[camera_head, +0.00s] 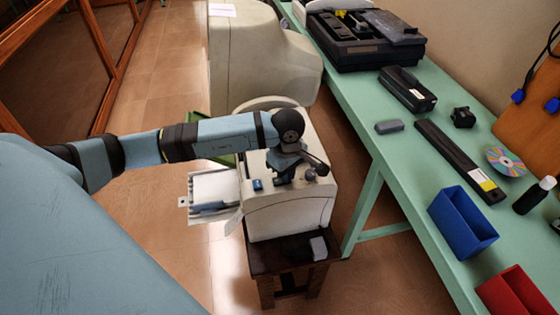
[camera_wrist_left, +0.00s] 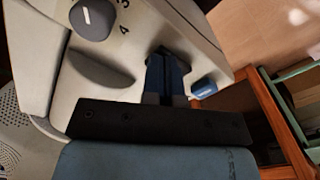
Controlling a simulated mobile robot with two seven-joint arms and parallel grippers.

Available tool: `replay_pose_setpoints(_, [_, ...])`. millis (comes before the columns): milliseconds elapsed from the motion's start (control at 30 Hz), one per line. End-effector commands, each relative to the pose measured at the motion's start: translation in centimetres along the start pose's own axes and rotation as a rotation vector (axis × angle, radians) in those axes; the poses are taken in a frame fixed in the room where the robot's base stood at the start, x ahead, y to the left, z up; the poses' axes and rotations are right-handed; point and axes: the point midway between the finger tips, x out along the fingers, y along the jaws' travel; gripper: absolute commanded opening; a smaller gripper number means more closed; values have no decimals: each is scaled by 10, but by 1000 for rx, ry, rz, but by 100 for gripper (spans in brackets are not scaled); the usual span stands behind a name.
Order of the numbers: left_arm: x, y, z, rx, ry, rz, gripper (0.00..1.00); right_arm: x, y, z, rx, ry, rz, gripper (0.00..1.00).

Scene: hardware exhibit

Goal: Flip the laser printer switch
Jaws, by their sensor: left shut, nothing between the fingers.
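The laser printer (camera_head: 290,213) is a cream-coloured machine on a small dark wooden stool. A small blue switch (camera_head: 257,184) sits on its top, and a grey knob (camera_head: 310,174) is to the right of it. My left gripper (camera_head: 284,177) is over the printer top between switch and knob, shut and empty. In the left wrist view the blue fingers (camera_wrist_left: 164,60) point down at the cream panel; whether they touch it I cannot tell. The blue switch (camera_wrist_left: 204,88) is just right of them and apart. The knob (camera_wrist_left: 93,18) with printed numbers is at upper left. My right gripper is not in view.
A green table (camera_head: 372,128) runs along the right, holding a blue bin (camera_head: 462,222), a red bin (camera_head: 516,292) and dark devices. A larger cream machine (camera_head: 262,57) stands behind. A tray (camera_head: 213,186) juts from the printer's left side. The floor at left is mostly clear.

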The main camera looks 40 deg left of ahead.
Motion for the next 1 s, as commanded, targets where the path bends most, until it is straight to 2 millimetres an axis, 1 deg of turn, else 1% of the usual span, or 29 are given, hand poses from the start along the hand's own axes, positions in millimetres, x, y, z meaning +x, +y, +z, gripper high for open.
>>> replay_pose_setpoints(233, [5,0,0,0,0,-1,0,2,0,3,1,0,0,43])
replay_pose_setpoints(367, [3,0,0,0,0,-2,0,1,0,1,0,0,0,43])
replay_pose_setpoints(467, [-3,0,0,0,0,-1,0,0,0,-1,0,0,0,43])
replay_pose_setpoints(1000, [-47,0,0,0,0,-1,0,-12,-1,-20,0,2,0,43])
